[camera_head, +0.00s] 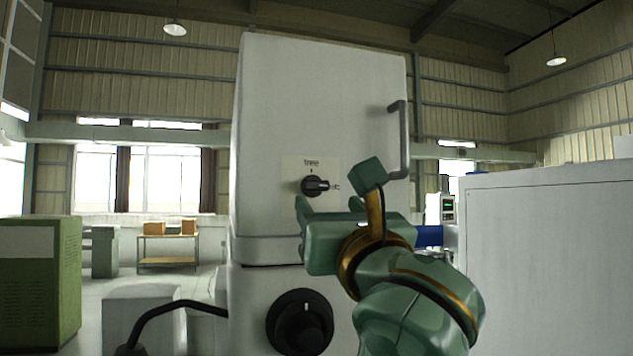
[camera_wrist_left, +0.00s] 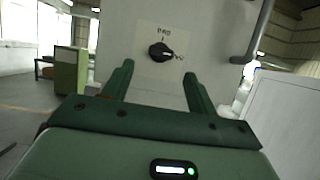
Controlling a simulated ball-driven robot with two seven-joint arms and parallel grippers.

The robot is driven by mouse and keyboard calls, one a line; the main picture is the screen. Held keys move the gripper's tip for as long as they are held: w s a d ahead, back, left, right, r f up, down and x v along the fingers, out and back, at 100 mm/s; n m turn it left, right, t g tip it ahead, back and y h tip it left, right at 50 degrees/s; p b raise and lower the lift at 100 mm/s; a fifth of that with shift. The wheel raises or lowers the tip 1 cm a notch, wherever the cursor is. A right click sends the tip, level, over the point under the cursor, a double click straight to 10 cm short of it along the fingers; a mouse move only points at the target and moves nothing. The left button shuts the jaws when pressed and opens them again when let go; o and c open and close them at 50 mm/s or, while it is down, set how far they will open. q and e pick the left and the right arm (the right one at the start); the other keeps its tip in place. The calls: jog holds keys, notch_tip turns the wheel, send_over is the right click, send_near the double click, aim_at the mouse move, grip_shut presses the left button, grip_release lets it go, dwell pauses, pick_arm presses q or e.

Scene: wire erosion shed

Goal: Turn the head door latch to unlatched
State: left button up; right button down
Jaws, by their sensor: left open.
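The head door latch (camera_head: 315,186) is a black rotary knob on a pale plate on the front of the tall light-grey machine head (camera_head: 320,100). Its handle points right, towards a small mark; another label sits above it. The latch (camera_wrist_left: 160,52) also shows in the left wrist view, ahead of the fingertips and between them in the picture. My green left gripper (camera_head: 328,204) is open and empty, just below the latch in the head view. The left gripper (camera_wrist_left: 158,78) shows both fingers apart, with nothing between them. My right gripper is not in view.
A grey bar handle (camera_head: 402,140) stands out at the door's right side. A large black dial (camera_head: 300,322) is below on the machine. A black bent lever (camera_head: 170,312) is at lower left. A grey cabinet (camera_head: 550,260) stands right, a green one (camera_head: 40,280) left.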

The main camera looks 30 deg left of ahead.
aim_at(318, 189)
pick_arm(q)
jog(key=p+x, duration=0.1)
jog(key=x, duration=0.5)
jog(key=shift+r, duration=0.2)
jog(key=shift+w+a, duration=0.35)
jog(key=shift+a, duration=0.05)
jog(key=c, duration=1)
